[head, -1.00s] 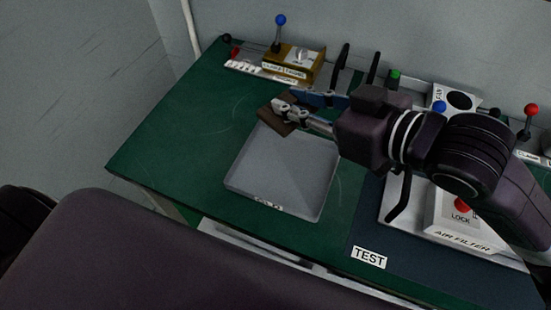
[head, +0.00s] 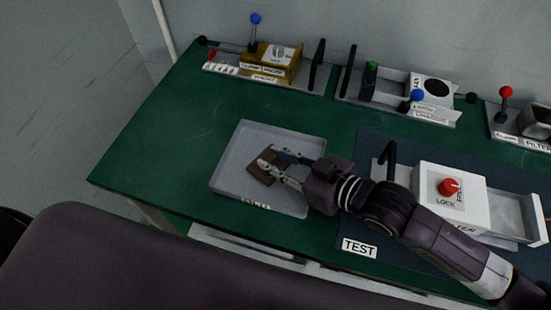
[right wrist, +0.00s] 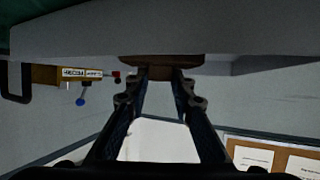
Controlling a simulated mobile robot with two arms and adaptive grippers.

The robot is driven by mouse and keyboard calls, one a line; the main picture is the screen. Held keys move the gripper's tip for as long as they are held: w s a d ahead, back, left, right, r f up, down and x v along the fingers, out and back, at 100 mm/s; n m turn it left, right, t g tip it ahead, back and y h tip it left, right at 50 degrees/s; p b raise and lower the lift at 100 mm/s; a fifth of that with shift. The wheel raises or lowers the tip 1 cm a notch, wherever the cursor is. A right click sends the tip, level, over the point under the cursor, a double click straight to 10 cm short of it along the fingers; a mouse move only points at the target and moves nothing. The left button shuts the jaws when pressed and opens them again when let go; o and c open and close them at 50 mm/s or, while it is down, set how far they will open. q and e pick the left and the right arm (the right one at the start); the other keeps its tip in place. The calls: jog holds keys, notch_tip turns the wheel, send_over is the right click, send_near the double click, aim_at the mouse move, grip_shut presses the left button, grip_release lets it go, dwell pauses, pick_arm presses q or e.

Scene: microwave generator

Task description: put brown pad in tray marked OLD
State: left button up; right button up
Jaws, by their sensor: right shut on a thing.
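The brown pad (head: 262,176) is a small flat dark-brown piece over the middle of the grey tray (head: 229,150). A label on the tray's front edge (head: 255,204) is too small to read surely. My right gripper (head: 268,169) reaches in from the right and is shut on the pad. In the right wrist view, the brown pad (right wrist: 161,61) sits between the two fingertips. The pad is inside the tray's outline; I cannot tell whether it touches the tray floor. My left gripper is not in view.
A yellow box with a blue-knobbed lever (head: 271,62) stands at the back left. A white air filter unit with a red LOCK button (head: 450,187) stands right of the tray, behind the TEST label (head: 359,247). Green table surface (head: 160,150) is clear left of the tray.

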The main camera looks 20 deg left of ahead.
jog(key=shift+f, duration=0.25)
jog(key=shift+f, duration=0.1)
jog(key=o, duration=0.9)
jog(key=shift+o, duration=0.2)
jog(key=shift+r, duration=0.25)
jog(key=shift+d, duration=0.35)
jog(key=b+v, duration=0.1)
jog(key=v, duration=0.8)
jog(key=shift+s+d, duration=0.1)
jog(key=shift+s, duration=0.1)
jog(key=shift+b+v, duration=0.3)
jog(key=shift+v, duration=0.7)
